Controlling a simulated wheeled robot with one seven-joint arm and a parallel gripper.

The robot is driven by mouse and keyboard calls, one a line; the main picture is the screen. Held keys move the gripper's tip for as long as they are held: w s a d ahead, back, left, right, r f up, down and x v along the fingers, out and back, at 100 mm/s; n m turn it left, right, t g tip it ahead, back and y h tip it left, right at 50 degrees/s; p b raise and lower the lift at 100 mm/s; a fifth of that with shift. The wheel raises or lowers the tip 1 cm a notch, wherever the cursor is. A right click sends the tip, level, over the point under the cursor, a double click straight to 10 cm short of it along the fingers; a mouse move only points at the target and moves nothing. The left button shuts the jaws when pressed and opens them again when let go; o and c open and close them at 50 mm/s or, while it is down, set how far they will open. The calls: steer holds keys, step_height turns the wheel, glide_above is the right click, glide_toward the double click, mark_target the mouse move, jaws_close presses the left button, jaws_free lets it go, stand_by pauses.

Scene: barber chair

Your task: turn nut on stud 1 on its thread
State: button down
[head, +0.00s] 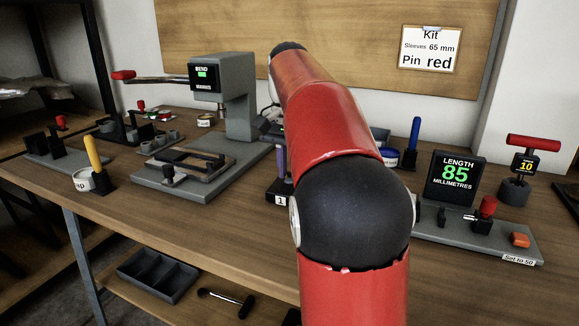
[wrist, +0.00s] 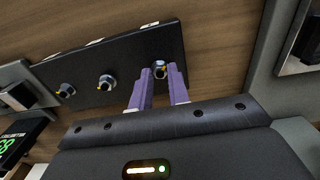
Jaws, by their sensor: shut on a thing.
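In the wrist view, a black plate (wrist: 125,60) carries three studs with nuts in a row. The two purple fingers of my gripper (wrist: 160,73) stand on either side of the nut at the right end (wrist: 160,65) and are shut on it. The middle nut (wrist: 106,82) and the left nut (wrist: 66,90) are free of the fingers. In the head view, a purple finger of my gripper (head: 281,160) shows just above a label "1" (head: 281,199). My red arm hides most of the plate there.
A grey press (head: 235,100) stands left of my arm. A yellow-handled tool (head: 93,152) is near the front edge. A length gauge (head: 455,180) reading 85 and a red-handled tool (head: 533,144) stand at the right. A dark tray (head: 160,270) is on the lower shelf.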

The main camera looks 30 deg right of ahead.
steer(key=m, duration=1.4)
steer(key=shift+m, duration=0.3)
steer(key=m, duration=0.3)
steer(key=shift+m, duration=0.3)
steer(key=m, duration=0.3)
steer(key=shift+m, duration=0.4)
steer(key=m, duration=0.5)
steer(key=shift+m, duration=1.2)
